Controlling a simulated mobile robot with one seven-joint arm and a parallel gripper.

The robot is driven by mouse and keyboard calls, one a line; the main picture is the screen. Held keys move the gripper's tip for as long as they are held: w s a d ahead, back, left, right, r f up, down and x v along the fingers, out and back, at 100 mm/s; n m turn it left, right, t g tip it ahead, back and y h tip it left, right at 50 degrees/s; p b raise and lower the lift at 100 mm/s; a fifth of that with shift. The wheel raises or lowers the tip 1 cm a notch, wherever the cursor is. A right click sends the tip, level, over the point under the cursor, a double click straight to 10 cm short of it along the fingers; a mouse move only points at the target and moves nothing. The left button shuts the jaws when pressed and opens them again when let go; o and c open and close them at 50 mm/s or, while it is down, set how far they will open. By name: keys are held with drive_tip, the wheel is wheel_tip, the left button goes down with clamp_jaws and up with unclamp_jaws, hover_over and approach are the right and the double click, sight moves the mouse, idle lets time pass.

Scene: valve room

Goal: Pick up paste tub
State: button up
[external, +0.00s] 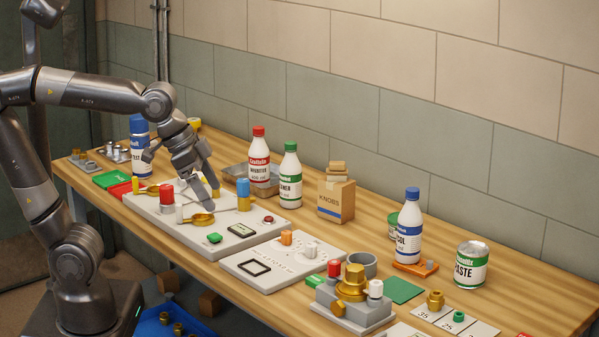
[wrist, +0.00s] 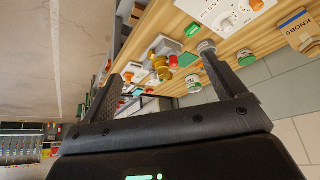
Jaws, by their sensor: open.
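The paste tub (external: 472,266) is a white and green can with a grey metal lid and the word PASTE on its label. It stands upright near the right end of the wooden bench in the external view. In the wrist view a small white and green can (wrist: 194,83), which looks like the same tub, shows far off beside the right finger. My gripper (external: 207,182) is open and empty, above the grey valve panel on the left half of the bench, well away from the tub. Its two fingers frame the bench in the wrist view (wrist: 160,62).
A blue-capped bottle (external: 408,226) on an orange mat stands just left of the tub. A brass valve block (external: 352,298), a KNOBS box (external: 336,198) and red- and green-capped bottles (external: 259,158) stand between. Air above the bench is free.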

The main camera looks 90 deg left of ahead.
drive_tip(key=w+a+r+n, duration=0.1)
drive_tip(key=w+a, duration=0.2)
drive_tip(key=w, duration=0.3)
drive_tip(key=w+a+r, duration=0.2)
drive_tip(key=w+a, duration=0.1)
drive_tip(key=w, duration=0.3)
drive_tip(key=n+g+y, duration=0.1)
drive_tip(key=n, duration=0.2)
hover_over(391, 218)
wheel_tip(391, 218, down, 20)
drive_tip(key=shift+d+r, duration=0.1)
drive_tip(key=shift+d, duration=0.05)
drive_tip(key=x, duration=0.6)
drive_tip(key=shift+w, duration=0.1)
drive_tip(key=shift+r, duration=0.1)
drive_tip(key=c, duration=1)
